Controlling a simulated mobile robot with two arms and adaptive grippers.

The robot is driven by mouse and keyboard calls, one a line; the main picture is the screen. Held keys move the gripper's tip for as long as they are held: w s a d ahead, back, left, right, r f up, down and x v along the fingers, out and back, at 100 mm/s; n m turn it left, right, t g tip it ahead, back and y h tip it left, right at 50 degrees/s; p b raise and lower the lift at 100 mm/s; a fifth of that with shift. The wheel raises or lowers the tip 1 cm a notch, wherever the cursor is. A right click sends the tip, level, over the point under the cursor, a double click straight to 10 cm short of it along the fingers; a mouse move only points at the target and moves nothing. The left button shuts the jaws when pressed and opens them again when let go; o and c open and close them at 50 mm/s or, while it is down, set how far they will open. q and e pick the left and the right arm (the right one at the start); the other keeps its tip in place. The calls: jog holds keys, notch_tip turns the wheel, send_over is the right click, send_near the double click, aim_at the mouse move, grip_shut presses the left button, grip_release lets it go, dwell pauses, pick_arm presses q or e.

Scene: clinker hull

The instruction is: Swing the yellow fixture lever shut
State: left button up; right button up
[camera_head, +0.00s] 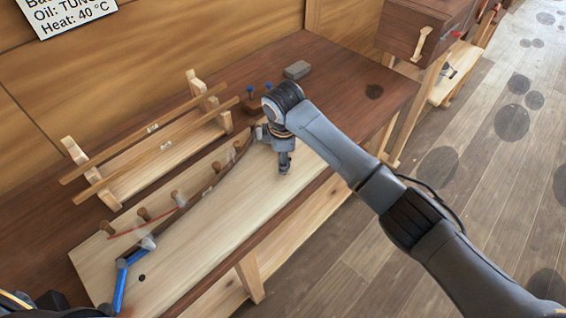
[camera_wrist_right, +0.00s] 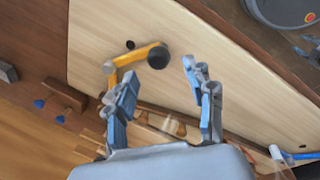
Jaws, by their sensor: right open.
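The yellow fixture lever (camera_wrist_right: 135,56) lies over the pale board (camera_wrist_right: 230,70) in the right wrist view, bent, with a round black knob (camera_wrist_right: 157,59) at its free end. A dark hole in the board shows beside its bend. My right gripper (camera_wrist_right: 160,74) is open and empty, with the knob between and slightly beyond its fingertips; I cannot tell whether they touch. In the head view my right gripper (camera_head: 285,163) points down over the far end of the board (camera_head: 215,225). The lever is hidden there behind my gripper and wrist. My left gripper is not in view.
A blue lever (camera_head: 121,284) is at the board's near end. A dark curved strip (camera_head: 205,193) runs along several wooden pegs. A rack with long battens (camera_head: 150,150) stands behind. A block with blue knobs (camera_head: 258,104) and a grey block (camera_head: 297,69) sit farther back.

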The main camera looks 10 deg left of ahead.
jog(key=r, duration=0.3)
jog(key=s+r, duration=0.1)
jog(key=r, duration=0.1)
jog(key=shift+r, duration=0.4)
